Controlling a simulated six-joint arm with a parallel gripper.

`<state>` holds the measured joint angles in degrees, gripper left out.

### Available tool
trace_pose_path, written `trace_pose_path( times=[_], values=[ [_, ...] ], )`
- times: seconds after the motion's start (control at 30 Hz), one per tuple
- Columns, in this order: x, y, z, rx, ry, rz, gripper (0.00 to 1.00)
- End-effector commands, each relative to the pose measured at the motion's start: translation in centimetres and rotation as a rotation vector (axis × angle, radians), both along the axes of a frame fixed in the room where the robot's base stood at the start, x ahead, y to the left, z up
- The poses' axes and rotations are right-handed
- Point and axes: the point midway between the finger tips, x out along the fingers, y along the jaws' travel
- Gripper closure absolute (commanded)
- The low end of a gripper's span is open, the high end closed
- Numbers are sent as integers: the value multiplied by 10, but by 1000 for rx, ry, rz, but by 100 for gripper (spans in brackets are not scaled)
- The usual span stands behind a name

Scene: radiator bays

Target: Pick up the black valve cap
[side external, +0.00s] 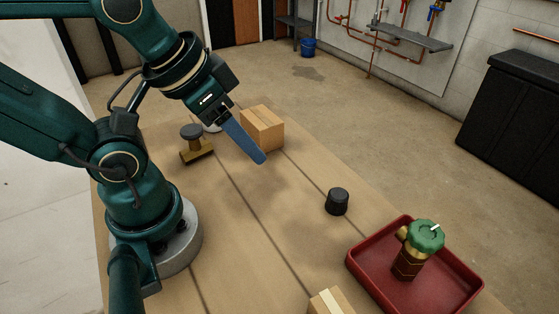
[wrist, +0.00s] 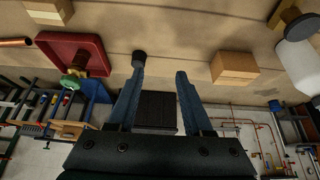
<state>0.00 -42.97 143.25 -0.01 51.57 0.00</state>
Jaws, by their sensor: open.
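The black valve cap (side external: 337,201) stands on the wooden bench, a small dark tapered cylinder, near the red tray. My gripper (side external: 263,158) is above the bench to the left of the cap, apart from it and empty. In the side view its blue fingers overlap, so the gap is hard to see. In the wrist view my gripper (wrist: 161,73) is open, with its two fingers spread. There the cap (wrist: 139,56) shows just past the tip of the left finger, which may cover its lower edge.
A red tray (side external: 362,262) holds a brass valve with a green top (side external: 425,236). A cardboard box (side external: 262,128) sits behind my gripper and another box (side external: 330,303) at the front edge. A brass fitting with a dark top (side external: 196,148) stands left. Bench around the cap is clear.

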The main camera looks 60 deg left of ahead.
Motion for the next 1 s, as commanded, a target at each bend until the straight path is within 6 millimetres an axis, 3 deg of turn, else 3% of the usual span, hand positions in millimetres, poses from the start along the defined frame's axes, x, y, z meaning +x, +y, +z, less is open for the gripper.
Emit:
trace_pose_path(
  times=[0.03,0.07,0.1,0.47,0.77,1.0],
  values=[
    [0,0,0,0,0,0,31],
    [0,0,0,0,0,0,19],
    [0,0,0,0,0,0,17],
    [-2,-4,1,-30,12,14,17],
    [7,-46,8,-330,204,146,17],
    [37,-69,3,-620,470,361,17]
  ],
)
